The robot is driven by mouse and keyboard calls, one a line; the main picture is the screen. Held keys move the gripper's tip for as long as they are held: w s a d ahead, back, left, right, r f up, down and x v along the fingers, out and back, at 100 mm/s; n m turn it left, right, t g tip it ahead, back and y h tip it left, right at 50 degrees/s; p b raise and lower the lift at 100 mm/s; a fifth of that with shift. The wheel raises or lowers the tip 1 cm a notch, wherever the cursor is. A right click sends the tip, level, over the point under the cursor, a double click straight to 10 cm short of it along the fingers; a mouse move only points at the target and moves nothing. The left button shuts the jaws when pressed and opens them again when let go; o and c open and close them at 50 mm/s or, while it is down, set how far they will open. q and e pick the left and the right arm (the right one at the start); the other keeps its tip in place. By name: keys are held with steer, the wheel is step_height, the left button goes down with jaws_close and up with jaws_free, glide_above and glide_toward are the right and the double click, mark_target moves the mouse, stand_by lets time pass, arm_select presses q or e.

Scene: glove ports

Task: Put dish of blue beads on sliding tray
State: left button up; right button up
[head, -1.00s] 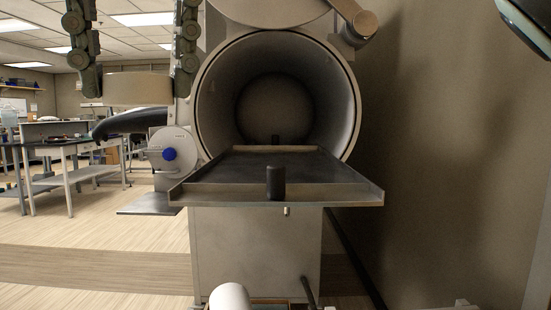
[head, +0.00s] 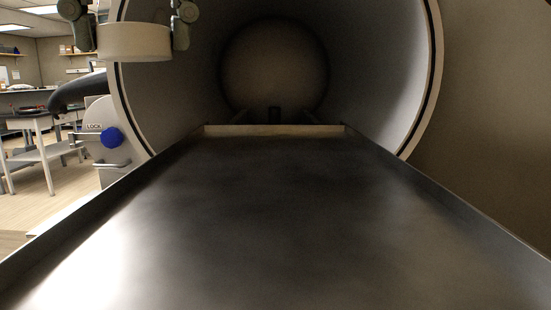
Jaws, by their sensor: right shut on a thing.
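My right gripper (head: 130,30) comes down from the top edge at the upper left of the head view. Its two grey-green fingers are shut on the sides of a pale beige round dish (head: 135,44). I see the dish from the side, so its contents are hidden. It is held in the air, in front of the left rim of the round chamber opening. The sliding tray (head: 270,220) is a bare dark metal tray with low raised edges. It fills the lower middle and leads into the chamber. The dish is apart from it. My left gripper is out of view.
The round chamber (head: 395,60) surrounds the tray's far end, with a small dark block (head: 275,114) behind that end. A blue knob (head: 111,138) and a black curved handle (head: 75,92) sit left of the opening. A workbench (head: 35,125) stands far left.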

steer(key=b, duration=0.1)
glide_above(274, 218)
steer(key=f, duration=0.4)
steer(key=s+f, duration=0.1)
steer(key=f, duration=0.1)
steer(key=shift+d+f, duration=0.1)
steer(key=shift+f, duration=0.15)
steer(key=shift+d+f, duration=0.1)
steer(key=shift+f, duration=0.05)
step_height(274, 218, down, 4)
steer(key=shift+r, duration=0.1)
arm_select(q)
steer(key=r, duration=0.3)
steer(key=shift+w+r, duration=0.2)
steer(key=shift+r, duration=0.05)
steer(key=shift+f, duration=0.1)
steer(key=shift+b, duration=0.35)
arm_select(e)
steer(key=shift+f, duration=0.2)
steer(key=o, duration=0.9)
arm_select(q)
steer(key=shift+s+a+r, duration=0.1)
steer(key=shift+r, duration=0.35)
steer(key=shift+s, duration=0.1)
